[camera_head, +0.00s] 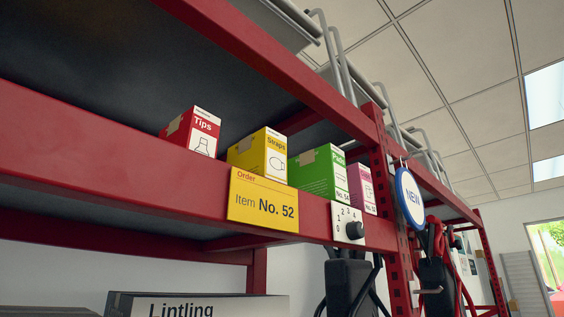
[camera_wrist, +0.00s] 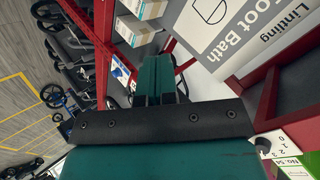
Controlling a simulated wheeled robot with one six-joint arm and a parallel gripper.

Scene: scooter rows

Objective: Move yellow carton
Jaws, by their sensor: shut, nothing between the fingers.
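The yellow carton (camera_head: 262,152), marked "Straps", stands upright on the upper red shelf in the head view, between a red "Tips" carton (camera_head: 195,131) and a green carton (camera_head: 320,172). A yellow tag (camera_head: 263,201) reading "Order Item No. 52" hangs on the shelf beam in front and hides its lower edge. My gripper (camera_wrist: 160,76) shows in the wrist view with its green fingers together and empty. It is not in the head view, and the yellow carton is not in the wrist view.
A pink carton (camera_head: 361,188) stands right of the green one. A dial (camera_head: 347,224) and a round "NEW" sign (camera_head: 410,199) stick out from the shelf front. In the wrist view, a large Foot Bath box (camera_wrist: 235,38) is close beside my gripper; scooters (camera_wrist: 75,55) stand left.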

